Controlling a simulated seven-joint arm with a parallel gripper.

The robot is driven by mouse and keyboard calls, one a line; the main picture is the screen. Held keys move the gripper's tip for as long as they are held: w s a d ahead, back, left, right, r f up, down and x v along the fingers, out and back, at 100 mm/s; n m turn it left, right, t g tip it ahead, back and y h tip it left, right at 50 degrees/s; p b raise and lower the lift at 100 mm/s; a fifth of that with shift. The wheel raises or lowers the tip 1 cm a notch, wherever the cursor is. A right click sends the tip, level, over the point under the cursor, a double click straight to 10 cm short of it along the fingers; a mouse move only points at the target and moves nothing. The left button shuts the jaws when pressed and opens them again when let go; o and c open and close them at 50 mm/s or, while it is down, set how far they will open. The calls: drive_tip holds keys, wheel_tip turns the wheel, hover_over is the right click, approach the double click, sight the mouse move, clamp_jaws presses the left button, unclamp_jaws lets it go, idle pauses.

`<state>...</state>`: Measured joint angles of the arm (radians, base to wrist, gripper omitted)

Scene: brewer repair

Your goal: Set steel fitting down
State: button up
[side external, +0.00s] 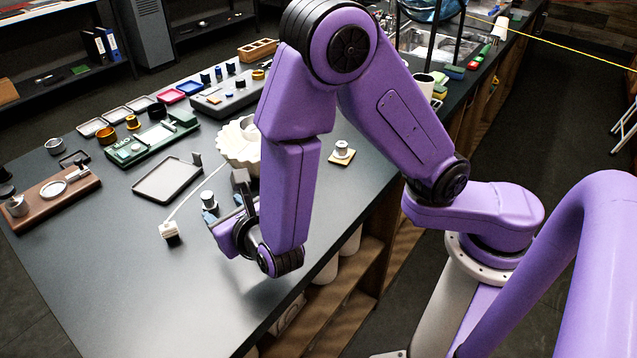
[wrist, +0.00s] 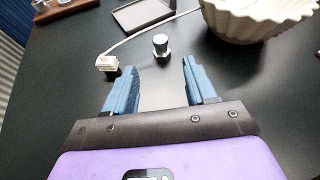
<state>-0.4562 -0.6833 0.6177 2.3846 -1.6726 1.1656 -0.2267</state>
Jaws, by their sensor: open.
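A small steel fitting (wrist: 161,46) stands upright on the dark table, with a shiny rounded top and a wider lower part. In the wrist view it is just beyond the fingertips, centred between them. In the side view the fitting (side external: 208,198) is close to my gripper (side external: 212,217), whose fingers are partly hidden by the wrist. My gripper, also in the wrist view (wrist: 160,68), is open, its blue fingers spread wide with nothing between them. I cannot tell its height above the table.
A white plug-like block (wrist: 107,63) with a cable lies left of the fitting. A cream fluted bowl (wrist: 255,18) is at the right. A dark shallow tray (side external: 167,179) lies behind. Another metal piece sits on a yellow pad (side external: 342,153). The table's front left is clear.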

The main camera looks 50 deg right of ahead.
drive_tip(key=s+d+r+m+g+h, duration=0.1)
drive_tip(key=s+d+r+m+g, duration=0.15)
drive_tip(key=d+m, duration=0.45)
drive_tip(key=s+d+r+m+g+h, duration=0.1)
drive_tip(key=s+d+m+g+h, duration=0.1)
drive_tip(key=s+d+m+g, duration=0.45)
drive_tip(key=s+d+r+m+g+y, duration=0.1)
drive_tip(key=s+d+m+g+y, duration=0.1)
drive_tip(key=s, duration=0.5)
drive_tip(key=s+d+r+m+g+y, duration=0.2)
drive_tip(key=s+m+y, duration=0.3)
drive_tip(key=s, duration=0.3)
drive_tip(key=shift+d+m, duration=0.35)
drive_tip(key=shift+d, duration=0.25)
